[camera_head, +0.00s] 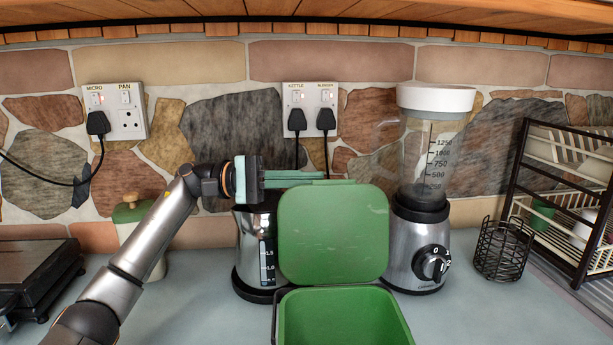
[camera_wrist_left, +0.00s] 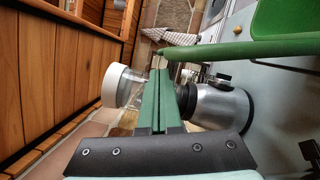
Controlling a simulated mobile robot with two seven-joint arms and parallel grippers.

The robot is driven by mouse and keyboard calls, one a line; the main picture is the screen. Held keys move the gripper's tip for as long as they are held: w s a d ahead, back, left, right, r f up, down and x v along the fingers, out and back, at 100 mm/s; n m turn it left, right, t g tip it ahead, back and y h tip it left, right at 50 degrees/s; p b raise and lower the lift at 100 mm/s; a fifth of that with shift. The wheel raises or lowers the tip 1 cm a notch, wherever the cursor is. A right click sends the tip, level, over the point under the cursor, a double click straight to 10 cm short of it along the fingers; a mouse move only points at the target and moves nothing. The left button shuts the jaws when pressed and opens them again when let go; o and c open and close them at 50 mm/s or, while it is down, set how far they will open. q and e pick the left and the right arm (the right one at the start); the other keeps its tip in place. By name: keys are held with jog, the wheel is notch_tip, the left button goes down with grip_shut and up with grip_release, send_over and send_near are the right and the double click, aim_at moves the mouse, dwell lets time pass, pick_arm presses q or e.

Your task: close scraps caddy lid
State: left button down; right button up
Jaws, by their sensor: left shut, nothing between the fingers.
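The green scraps caddy (camera_head: 345,318) stands on the worktop at the bottom centre of the head view, its mouth open. Its green lid (camera_head: 333,235) stands raised, roughly upright, behind the mouth. My left gripper (camera_head: 322,177) reaches in from the left with its fingers shut and empty, pointing right along the lid's top edge. In the left wrist view the shut green fingers (camera_wrist_left: 161,75) lie beside the lid's edge (camera_wrist_left: 245,50), very close; I cannot tell if they touch. Part of the caddy (camera_wrist_left: 285,18) shows at the upper right there. My right gripper is not in view.
A kettle (camera_head: 266,262) stands just left of the lid and a blender (camera_head: 419,245) just right. A wire basket (camera_head: 502,249) and dish rack (camera_head: 560,190) are farther right. Scales (camera_head: 35,275) and a lidded jar (camera_head: 130,212) are left. Wooden cabinetry (camera_head: 300,12) overhangs the top.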

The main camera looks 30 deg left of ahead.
pick_arm(q)
jog(key=shift+s+d+r, duration=0.15)
jog(key=shift+s+d, duration=0.15)
jog(key=shift+s, duration=0.1)
